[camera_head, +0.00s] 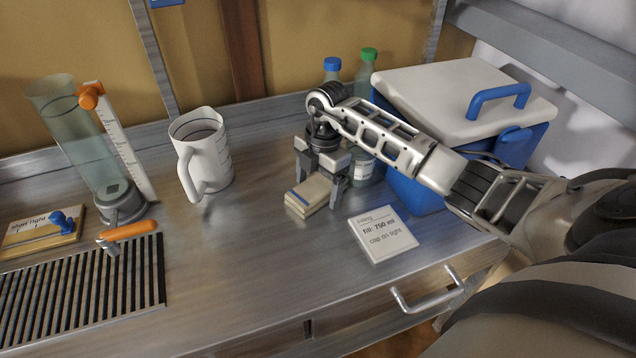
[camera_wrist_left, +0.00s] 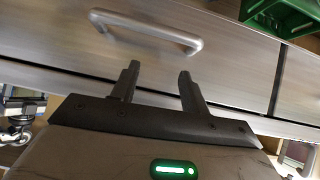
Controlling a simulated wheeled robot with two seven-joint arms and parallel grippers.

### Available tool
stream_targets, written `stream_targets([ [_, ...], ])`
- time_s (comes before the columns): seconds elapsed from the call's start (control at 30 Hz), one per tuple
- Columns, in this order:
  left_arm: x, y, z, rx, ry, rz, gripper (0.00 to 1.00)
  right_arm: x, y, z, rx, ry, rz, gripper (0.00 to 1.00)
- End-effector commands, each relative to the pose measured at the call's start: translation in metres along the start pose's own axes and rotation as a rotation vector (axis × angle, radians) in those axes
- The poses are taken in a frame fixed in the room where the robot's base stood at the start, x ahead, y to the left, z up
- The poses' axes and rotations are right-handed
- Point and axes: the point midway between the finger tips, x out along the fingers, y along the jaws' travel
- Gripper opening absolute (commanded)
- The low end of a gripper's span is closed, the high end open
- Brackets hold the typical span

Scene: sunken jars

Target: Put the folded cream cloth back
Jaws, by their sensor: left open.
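The folded cream cloth (camera_head: 308,196), with a blue stripe on its side, is on the metal counter in the head view. My right gripper (camera_head: 320,178) points down at it, its two fingers spread apart at the cloth's back and right side. Whether the fingers touch the cloth, I cannot tell. My left gripper (camera_wrist_left: 155,85) shows only in the left wrist view. It is open and empty, in front of a drawer front with a metal handle (camera_wrist_left: 145,32).
A white jug (camera_head: 205,160), a clear cylinder (camera_head: 75,130) and a drain grate (camera_head: 80,285) are to the left. A filling card (camera_head: 383,234) lies right of the cloth. A blue cooler (camera_head: 420,195) with a white lid and capped bottles (camera_head: 367,75) stand behind. A drawer handle (camera_head: 428,297) juts out in front.

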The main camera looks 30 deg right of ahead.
Motion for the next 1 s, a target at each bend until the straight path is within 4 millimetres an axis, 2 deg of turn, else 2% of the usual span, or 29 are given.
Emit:
stream_targets([
  [0.23, 0.000, 0.000, 0.001, 0.001, -0.003, -0.001, 0.45, -0.001, 0.000, 0.000, 0.000, 0.000, 0.001, 0.81],
  [0.33, -0.003, 0.000, -0.003, 0.002, -0.003, -0.001, 0.45, -0.008, 0.000, -0.001, 0.000, 0.000, 0.001, 0.81],
  [0.47, -0.011, -0.002, -0.013, 0.006, -0.006, -0.006, 0.45, -0.029, 0.000, -0.001, 0.000, -0.002, 0.002, 0.81],
  [0.63, -0.021, -0.009, -0.022, 0.005, -0.018, -0.028, 0.45, -0.065, 0.000, -0.001, 0.001, -0.001, 0.001, 0.81],
  [1.0, -0.017, -0.008, -0.015, 0.003, -0.020, -0.027, 0.45, -0.117, 0.001, 0.000, 0.000, 0.000, 0.002, 0.81],
])
